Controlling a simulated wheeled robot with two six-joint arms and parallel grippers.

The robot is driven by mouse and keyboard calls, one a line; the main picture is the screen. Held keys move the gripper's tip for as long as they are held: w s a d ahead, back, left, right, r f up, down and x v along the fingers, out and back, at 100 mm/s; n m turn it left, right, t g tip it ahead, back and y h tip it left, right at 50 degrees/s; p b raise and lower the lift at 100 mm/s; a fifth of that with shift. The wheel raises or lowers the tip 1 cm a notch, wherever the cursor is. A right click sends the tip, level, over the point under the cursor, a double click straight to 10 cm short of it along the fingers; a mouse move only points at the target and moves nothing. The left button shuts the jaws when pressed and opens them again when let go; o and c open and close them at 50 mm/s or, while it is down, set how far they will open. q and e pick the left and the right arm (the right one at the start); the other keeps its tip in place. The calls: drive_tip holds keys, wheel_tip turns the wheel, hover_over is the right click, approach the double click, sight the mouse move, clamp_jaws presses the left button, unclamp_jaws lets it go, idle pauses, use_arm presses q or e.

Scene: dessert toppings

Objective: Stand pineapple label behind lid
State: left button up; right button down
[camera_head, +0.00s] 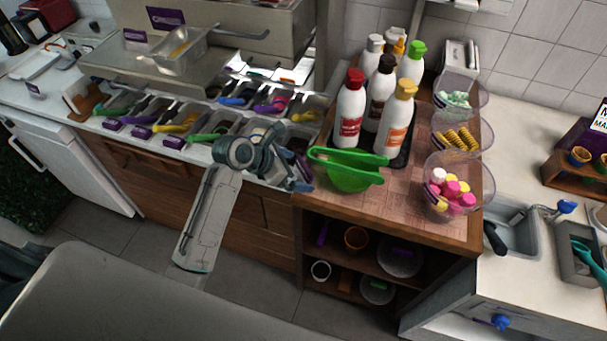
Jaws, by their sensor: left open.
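Several purple labels stand along the front of the topping counter, such as one at the left (113,125), one in the middle (141,132) and one further right (174,142). Two more purple labels stand higher up, one on the top ledge (165,17) and one by the metal pan (135,36). Their print is too small to read, so I cannot tell which is pineapple. I cannot single out the lid. My left gripper (297,172) is open over the counter's right end, beside the green holder (347,170); I see nothing held. My right gripper is out of view.
Toppings wells with coloured tongs (177,124) line the counter. Sauce bottles (349,110) stand on the wooden unit, with clear bowls of sweets (457,188) to their right. A sink (515,235) lies further right. The floor in front is clear.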

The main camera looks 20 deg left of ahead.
sight(302, 170)
use_arm(q)
drive_tip(key=x, duration=0.2)
drive_tip(key=p+x, duration=0.1)
drive_tip(key=x, duration=0.1)
drive_tip(key=shift+w+d+r+p, duration=0.1)
drive_tip(key=shift+w+d+p, duration=0.1)
drive_tip(key=shift+w+p, duration=0.15)
drive_tip(key=shift+w+d, duration=0.1)
drive_tip(key=c, duration=1.1)
drive_tip(key=shift+c, duration=0.2)
drive_tip(key=shift+b, duration=0.6)
drive_tip(key=shift+s+a, duration=0.25)
drive_tip(key=shift+a, duration=0.1)
drive_tip(key=s+a+b, duration=0.4)
drive_tip(key=s+a, duration=0.8)
drive_tip(key=shift+a+r, duration=0.15)
drive_tip(key=shift+a, duration=0.1)
